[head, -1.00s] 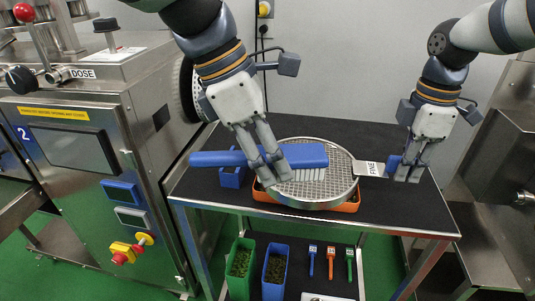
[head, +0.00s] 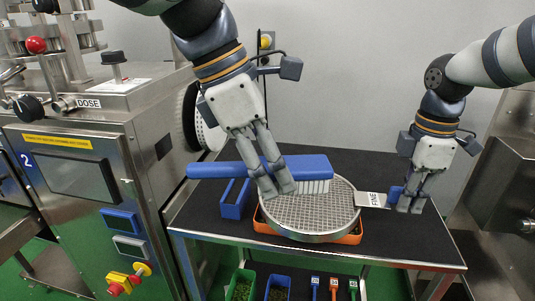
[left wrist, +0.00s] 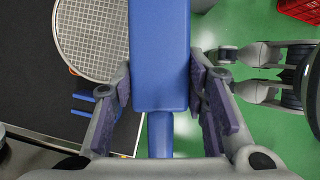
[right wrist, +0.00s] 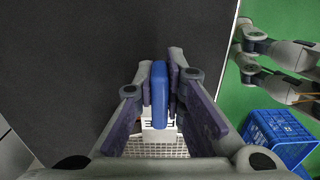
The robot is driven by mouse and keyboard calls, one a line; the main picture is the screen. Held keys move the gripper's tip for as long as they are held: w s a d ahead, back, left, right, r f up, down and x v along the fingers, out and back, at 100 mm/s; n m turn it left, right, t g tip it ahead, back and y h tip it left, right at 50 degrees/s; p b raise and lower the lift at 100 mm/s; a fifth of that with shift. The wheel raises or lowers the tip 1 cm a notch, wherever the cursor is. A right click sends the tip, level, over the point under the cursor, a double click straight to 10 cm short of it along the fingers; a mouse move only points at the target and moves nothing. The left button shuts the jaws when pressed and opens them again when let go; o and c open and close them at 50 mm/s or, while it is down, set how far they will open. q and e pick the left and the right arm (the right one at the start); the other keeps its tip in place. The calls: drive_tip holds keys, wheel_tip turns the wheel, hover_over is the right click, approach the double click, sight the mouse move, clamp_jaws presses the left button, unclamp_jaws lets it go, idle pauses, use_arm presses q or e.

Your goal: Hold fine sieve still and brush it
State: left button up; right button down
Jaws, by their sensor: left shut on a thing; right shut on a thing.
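The round fine sieve (head: 312,214) sits on an orange tray (head: 350,238) on the black table. Its tag reading FINE (head: 371,200) and its blue handle (head: 396,193) point right. My right gripper (head: 410,205) is shut on this handle, which also shows between its fingers in the right wrist view (right wrist: 159,95). My left gripper (head: 277,190) is shut on the blue brush (head: 305,166), bristles down. The brush is over the far part of the mesh; I cannot tell whether its bristles touch. In the left wrist view the blue brush (left wrist: 159,60) covers part of the sieve.
A blue open holder (head: 235,198) stands left of the sieve. A steel machine (head: 85,190) borders the table's left side. On the shelf below are green (head: 242,284) and blue (head: 278,287) bins and small coloured tools. The table behind the sieve is clear.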

use_arm(q)
drive_tip(key=w+d+f+n+t+y, duration=0.1)
drive_tip(key=w+n+t, duration=0.2)
drive_tip(key=w+n, duration=0.7)
drive_tip(key=shift+m, duration=0.5)
drive_tip(key=shift+w+d+f, duration=0.1)
drive_tip(key=shift+w+f, duration=0.1)
drive_tip(key=shift+f, duration=0.9)
drive_tip(key=shift+w+f, duration=0.15)
drive_tip(key=shift+f, duration=0.9)
drive_tip(key=shift+w+d+f, duration=0.1)
drive_tip(key=shift+w+f, duration=0.1)
drive_tip(key=shift+f, duration=0.9)
drive_tip(key=shift+w+f, duration=0.25)
drive_tip(key=shift+f, duration=0.6)
drive_tip(key=shift+c, duration=0.6)
drive_tip(key=shift+w+d+f, duration=0.1)
drive_tip(key=shift+w+d, duration=0.15)
drive_tip(key=shift+w, duration=0.65)
drive_tip(key=shift+w+d, duration=0.2)
drive_tip(key=shift+w, duration=0.65)
drive_tip(key=s, duration=0.2)
drive_tip(key=s+a, duration=0.1)
drive_tip(key=s, duration=0.1)
wheel_tip(320, 180, up, 8)
drive_tip(key=shift+r, duration=0.2)
